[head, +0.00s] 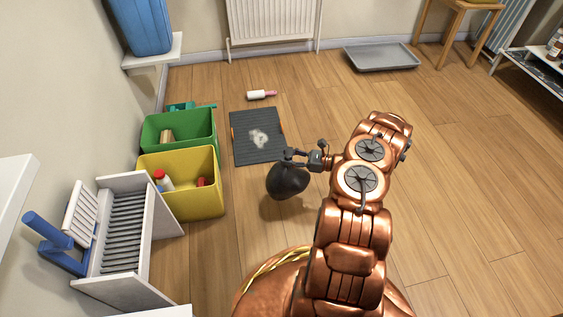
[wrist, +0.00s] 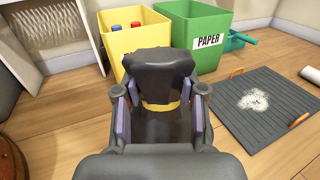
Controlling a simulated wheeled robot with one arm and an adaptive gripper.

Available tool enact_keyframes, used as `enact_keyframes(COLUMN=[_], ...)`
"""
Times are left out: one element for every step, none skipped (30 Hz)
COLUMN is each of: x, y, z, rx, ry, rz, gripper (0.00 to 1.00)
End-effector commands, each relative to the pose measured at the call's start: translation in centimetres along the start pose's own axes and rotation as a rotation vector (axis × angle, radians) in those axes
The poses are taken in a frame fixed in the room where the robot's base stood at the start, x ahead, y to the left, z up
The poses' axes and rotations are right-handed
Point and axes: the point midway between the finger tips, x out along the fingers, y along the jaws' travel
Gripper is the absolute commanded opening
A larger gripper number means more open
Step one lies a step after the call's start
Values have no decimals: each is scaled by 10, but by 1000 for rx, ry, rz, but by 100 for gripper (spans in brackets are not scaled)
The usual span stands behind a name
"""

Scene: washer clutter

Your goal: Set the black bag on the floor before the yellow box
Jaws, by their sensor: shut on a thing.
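The black bag (head: 288,181) hangs from my gripper (head: 296,156) in the head view, with a shadow on the floor below it. In the wrist view my gripper (wrist: 158,100) is shut on the black bag (wrist: 158,75), which sits between its two fingers. The yellow box (head: 196,203) stands on the floor left of the bag and apart from it, with a red-capped white container and a red item inside. The yellow box also shows in the wrist view (wrist: 150,40), partly hidden behind the bag. Whether the bag touches the floor is hard to tell, but it looks raised.
A green box (head: 195,132), labelled PAPER in the wrist view, adjoins the yellow box. A dark ribbed mat (head: 246,152) with white powder lies beyond the bag, near a lint roller (head: 260,95). A white rack (head: 125,262) stands left. Floor (head: 233,215) right of the yellow box is clear.

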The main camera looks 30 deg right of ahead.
Motion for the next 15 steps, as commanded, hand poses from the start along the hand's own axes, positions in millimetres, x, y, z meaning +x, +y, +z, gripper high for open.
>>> enact_keyframes(x=[7, 11, 15, 18, 20, 22, 23, 24, 25, 26, 26, 28, 28, 30, 32], y=[-4, -6, -9, -11, -12, -14, -15, -16, -16, -16, -17, -17, -18, -19, -20], z=[-3, -3, -3, -3, -3, -3, -3, -2, -2, -2, -2, -2, -2, -3, -3], rx=[-3, -3, -2, -1, -1, -1, -1, 0, 0, 0, 0, 0, -1, -1, -1], ry=[-2, -2, -2, -2, -2, -2, -2, -2, -2, -2, -3, -3, -3, -3, -3], rz=[1, 1, 1, 1, 0, -1, -1, -1, -1, -1, -1, -1, -1, -1, -1], gripper=[0, 0, 0, 0, 0, 0, 0, 0, 0, 0, 0, 0, 0, 0, 0])
